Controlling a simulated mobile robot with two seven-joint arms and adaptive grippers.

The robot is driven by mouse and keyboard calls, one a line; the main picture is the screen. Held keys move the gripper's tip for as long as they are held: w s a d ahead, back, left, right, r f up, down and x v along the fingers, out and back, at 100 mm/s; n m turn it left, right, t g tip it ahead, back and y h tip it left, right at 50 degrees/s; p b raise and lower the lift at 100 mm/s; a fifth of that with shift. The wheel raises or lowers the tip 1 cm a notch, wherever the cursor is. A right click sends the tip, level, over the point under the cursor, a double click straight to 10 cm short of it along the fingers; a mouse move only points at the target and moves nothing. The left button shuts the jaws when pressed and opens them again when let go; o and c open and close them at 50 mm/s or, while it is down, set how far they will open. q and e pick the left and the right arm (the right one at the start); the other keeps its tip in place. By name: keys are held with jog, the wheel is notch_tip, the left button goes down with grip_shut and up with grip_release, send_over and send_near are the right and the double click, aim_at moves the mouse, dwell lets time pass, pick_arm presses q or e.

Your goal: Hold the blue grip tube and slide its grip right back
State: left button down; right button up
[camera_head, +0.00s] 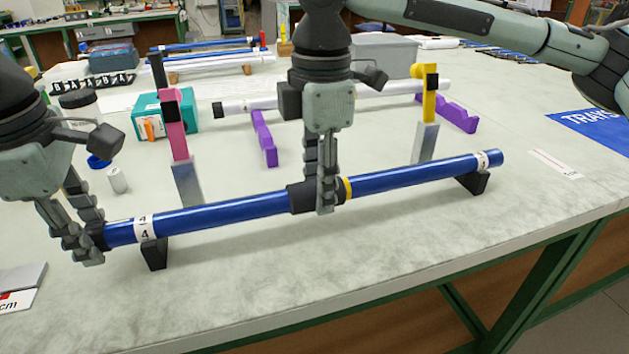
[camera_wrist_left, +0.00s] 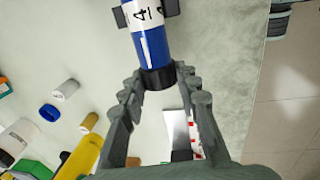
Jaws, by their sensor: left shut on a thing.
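The blue grip tube (camera_head: 235,212) lies across the front of the table, marked with white "4" bands near both ends. Its black grip (camera_head: 299,198) sits around the middle, with a yellow band (camera_head: 347,187) just right of it. My left gripper (camera_head: 82,238) is shut on the tube's left end; the left wrist view shows its fingers on both sides of the black end cap (camera_wrist_left: 158,79). My right gripper (camera_head: 320,190) points down at the grip, one finger in front of it. The far finger is partly hidden, so its closure is unclear.
Black supports (camera_head: 153,254) (camera_head: 474,183) carry the tube. Behind it stand a pink-topped post (camera_head: 174,130) and a yellow-topped post (camera_head: 429,105). A white rod (camera_head: 255,106) lies on purple supports (camera_head: 263,138). A teal box (camera_head: 176,111) stands at back left.

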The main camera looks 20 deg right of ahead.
aim_at(210, 206)
grip_shut()
jog(key=shift+a, duration=0.15)
jog(key=a, duration=1.4)
jog(key=shift+w, duration=0.2)
jog(key=shift+a, duration=0.15)
pick_arm(q)
jog(key=shift+d, duration=0.1)
pick_arm(e)
jog(key=o, duration=0.5)
grip_release()
jog(key=shift+o, duration=0.2)
jog(key=shift+r, duration=0.1)
